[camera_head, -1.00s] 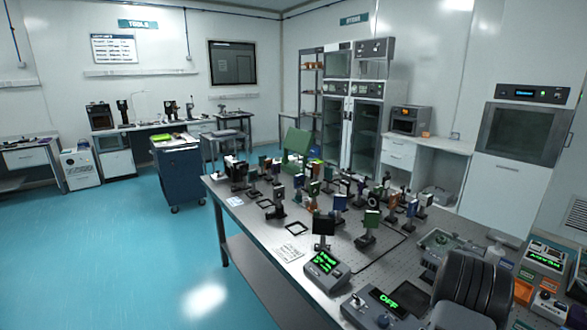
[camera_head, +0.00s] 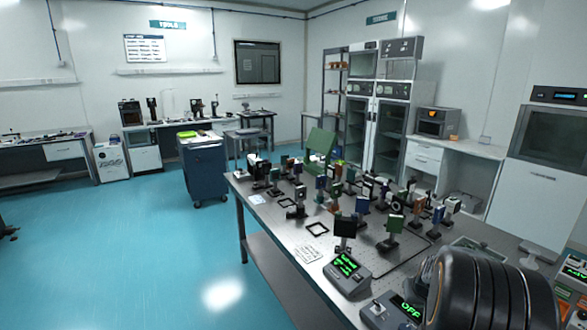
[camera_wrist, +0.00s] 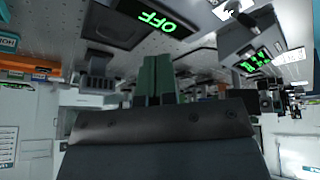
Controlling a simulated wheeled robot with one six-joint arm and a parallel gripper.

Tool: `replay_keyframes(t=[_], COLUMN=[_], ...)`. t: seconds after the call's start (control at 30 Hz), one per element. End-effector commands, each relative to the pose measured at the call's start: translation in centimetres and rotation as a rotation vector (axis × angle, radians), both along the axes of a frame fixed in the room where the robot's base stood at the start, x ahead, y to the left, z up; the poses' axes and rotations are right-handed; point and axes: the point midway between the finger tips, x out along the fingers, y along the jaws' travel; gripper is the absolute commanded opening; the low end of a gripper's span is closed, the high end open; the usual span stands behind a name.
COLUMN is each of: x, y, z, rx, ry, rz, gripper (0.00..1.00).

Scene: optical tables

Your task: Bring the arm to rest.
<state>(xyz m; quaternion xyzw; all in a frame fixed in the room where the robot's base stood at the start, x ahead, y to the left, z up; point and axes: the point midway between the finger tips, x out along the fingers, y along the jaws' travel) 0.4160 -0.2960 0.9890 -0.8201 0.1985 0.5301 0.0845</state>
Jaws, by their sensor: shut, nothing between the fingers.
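My gripper (camera_wrist: 157,60) shows in the wrist view as two greenish fingers side by side, shut with nothing between them, in front of a dark gripper body. The wrist view looks upside down, with the perforated table top (camera_wrist: 200,62) along its upper part. A box with a green "OFF" display (camera_wrist: 150,18) is near the fingertips in that picture; I cannot tell the gap. In the head view a dark rounded link of my arm fills the lower right corner, over the near end of the optical table (camera_head: 300,262). My fingers are hidden there.
Several optic mounts (camera_head: 395,225) crowd the table top. A control box with green text (camera_head: 347,272) and the "OFF" box (camera_head: 392,310) stand at its near edge. A blue cart (camera_head: 204,170) is behind. Open blue floor (camera_head: 130,240) lies to the left.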

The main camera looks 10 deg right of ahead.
Motion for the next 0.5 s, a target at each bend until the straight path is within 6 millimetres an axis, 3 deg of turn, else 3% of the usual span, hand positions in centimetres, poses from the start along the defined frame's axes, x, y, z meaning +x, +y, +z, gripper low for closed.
replay_keyframes(t=[0.03,0.2,0.3,0.5], x=[-0.6,-5.1,-8.0,-10.9], y=[4.2,15.8,20.4,25.9], z=[1.4,4.8,6.3,8.7], rx=[0.058,0.176,0.177,0.114], ry=[0.029,0.161,0.203,0.155], rz=[0.009,0.033,0.09,0.277], gripper=[0.0,0.0,0.0,0.0])
